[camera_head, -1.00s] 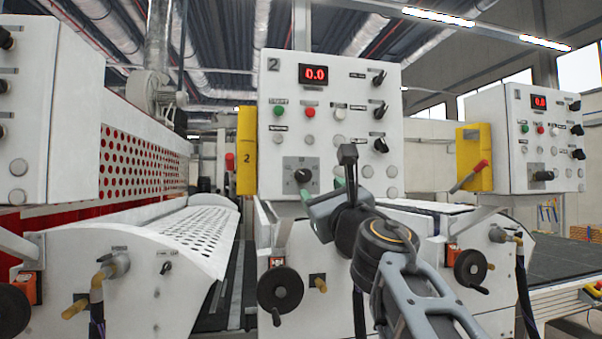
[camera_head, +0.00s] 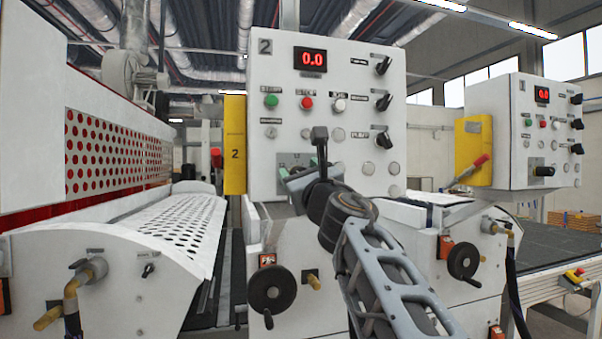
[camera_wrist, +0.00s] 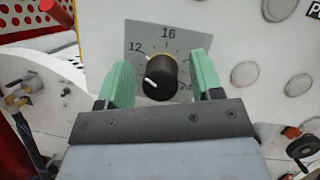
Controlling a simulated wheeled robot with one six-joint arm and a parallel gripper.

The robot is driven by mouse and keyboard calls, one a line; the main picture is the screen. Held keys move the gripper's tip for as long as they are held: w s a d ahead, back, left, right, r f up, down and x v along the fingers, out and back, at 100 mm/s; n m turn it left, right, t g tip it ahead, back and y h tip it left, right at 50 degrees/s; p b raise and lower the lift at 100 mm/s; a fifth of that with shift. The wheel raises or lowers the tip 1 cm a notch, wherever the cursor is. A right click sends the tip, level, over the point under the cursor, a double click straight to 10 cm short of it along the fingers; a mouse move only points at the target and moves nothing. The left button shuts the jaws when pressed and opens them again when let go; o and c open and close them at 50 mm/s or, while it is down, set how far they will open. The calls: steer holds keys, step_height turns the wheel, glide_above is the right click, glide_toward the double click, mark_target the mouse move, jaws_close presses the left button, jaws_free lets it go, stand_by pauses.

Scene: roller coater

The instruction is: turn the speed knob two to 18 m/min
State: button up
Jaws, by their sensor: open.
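The black speed knob (camera_wrist: 160,77) sits on a grey dial plate (camera_wrist: 150,45) marked 12, 16 and 24 in the wrist view. Its white pointer mark faces lower left, below the 12. My gripper (camera_wrist: 163,68) is open, with one green finger on each side of the knob and a gap on both sides. In the head view my gripper (camera_head: 295,180) is in front of the dial plate on control panel 2 (camera_head: 350,75) and hides the knob. The red display (camera_head: 311,60) on this panel reads 0.0.
Other black knobs (camera_head: 383,103) and green, red and white buttons are higher on the panel. A yellow box (camera_head: 234,145) is at its left edge. A handwheel (camera_head: 271,287) is below. Panel 1 (camera_head: 490,130) stands to the right.

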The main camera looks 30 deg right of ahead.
steer(key=shift+c, duration=0.4)
steer(key=c, duration=0.8)
steer(key=shift+c, duration=0.2)
